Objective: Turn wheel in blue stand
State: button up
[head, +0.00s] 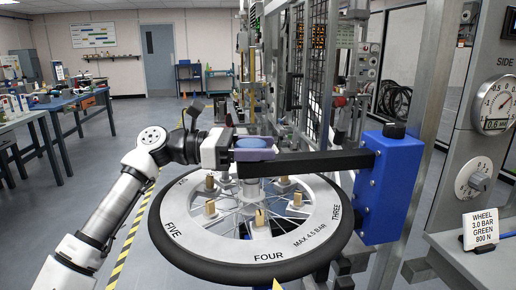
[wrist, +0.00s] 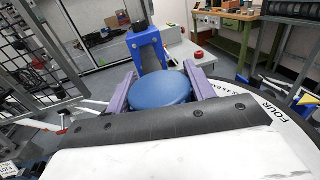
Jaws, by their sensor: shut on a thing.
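The wheel (head: 215,240) lies flat, with a black tyre, silver spokes and a white ring lettered FIVE, FOUR, THREE and MAX 4.5 BAR. Its lettered ring also shows in the wrist view (wrist: 278,112). The blue stand (head: 390,185) is at its right, with a dark bar reaching over the wheel's middle. The stand's upper part is behind the knob in the wrist view (wrist: 150,48). My gripper (head: 254,153) is above the hub, its purple fingers shut on a round blue knob (wrist: 160,90). The fingers hide part of the hub.
Several small wooden-coloured blocks (head: 210,207) stand on the wheel. A pressure gauge (head: 497,104) and a sign reading WHEEL 3.0 BAR GREEN 800 N (head: 481,229) are at the right. A mesh frame (head: 318,70) rises behind. Blue-framed benches (head: 75,105) stand at the left, with open floor between.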

jog(key=shift+r, duration=0.1)
dwell(0.4)
jog(key=o, duration=1.4)
jog(key=shift+c, duration=0.2)
jog(key=a+b, duration=0.1)
jog(key=a, duration=1.2)
jog(key=shift+a, duration=0.4)
